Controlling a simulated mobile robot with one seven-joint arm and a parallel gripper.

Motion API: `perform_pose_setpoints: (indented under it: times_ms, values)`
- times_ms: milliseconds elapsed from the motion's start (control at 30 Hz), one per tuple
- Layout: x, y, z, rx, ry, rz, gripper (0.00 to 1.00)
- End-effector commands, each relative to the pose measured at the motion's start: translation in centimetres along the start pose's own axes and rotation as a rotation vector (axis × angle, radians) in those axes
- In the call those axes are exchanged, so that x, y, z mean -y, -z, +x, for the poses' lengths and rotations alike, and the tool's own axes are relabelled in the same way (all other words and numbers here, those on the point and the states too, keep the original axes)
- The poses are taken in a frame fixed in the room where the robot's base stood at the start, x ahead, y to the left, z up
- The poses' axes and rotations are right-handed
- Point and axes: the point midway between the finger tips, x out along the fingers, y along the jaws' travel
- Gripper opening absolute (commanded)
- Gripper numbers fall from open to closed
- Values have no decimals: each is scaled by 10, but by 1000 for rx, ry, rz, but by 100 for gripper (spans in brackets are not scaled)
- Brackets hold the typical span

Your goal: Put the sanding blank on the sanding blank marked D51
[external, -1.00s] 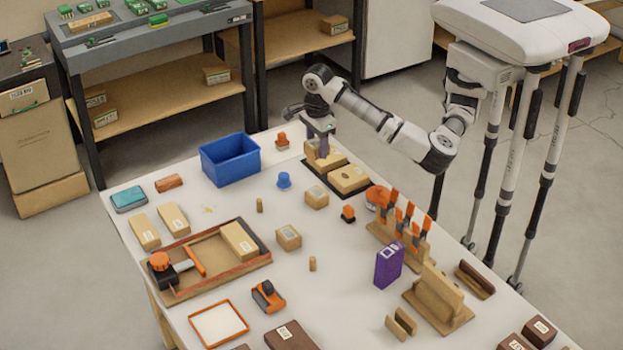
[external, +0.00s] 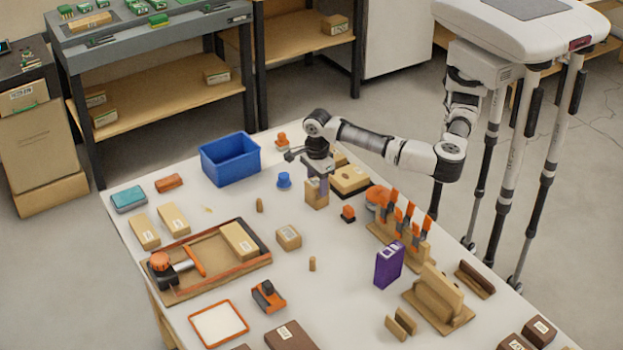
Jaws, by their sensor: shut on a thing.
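My gripper (external: 318,186) points down and is shut on a small tan wooden block (external: 316,200), which appears to be at or close to the table surface. It is just left of the dark mat with wooden blanks. One tan blank (external: 350,179) lies flat on that mat. Another blank (external: 340,159) behind it is mostly hidden by my arm. A similar small tan block with a pale label (external: 288,237) sits nearer the middle of the table. The label markings are too small to read, so I cannot tell which blank is D51.
An orange clamp rack (external: 398,228) and a purple box (external: 389,264) stand farther right.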

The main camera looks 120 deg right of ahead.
Motion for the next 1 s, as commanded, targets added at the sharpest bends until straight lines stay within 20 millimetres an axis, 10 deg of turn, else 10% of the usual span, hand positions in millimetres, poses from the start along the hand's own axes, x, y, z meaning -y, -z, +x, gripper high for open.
perform_pose_setpoints:
  times_ms: [200,233,400,767,1000]
  values:
    - [0,0,3,-2,1,0,22]
    - [0,0,3,-1,0,0,48]
    - [0,0,2,0,0,0,67]
    - [0,0,-2,2,-1,0,67]
    - [1,0,-46,2,2,1,67]
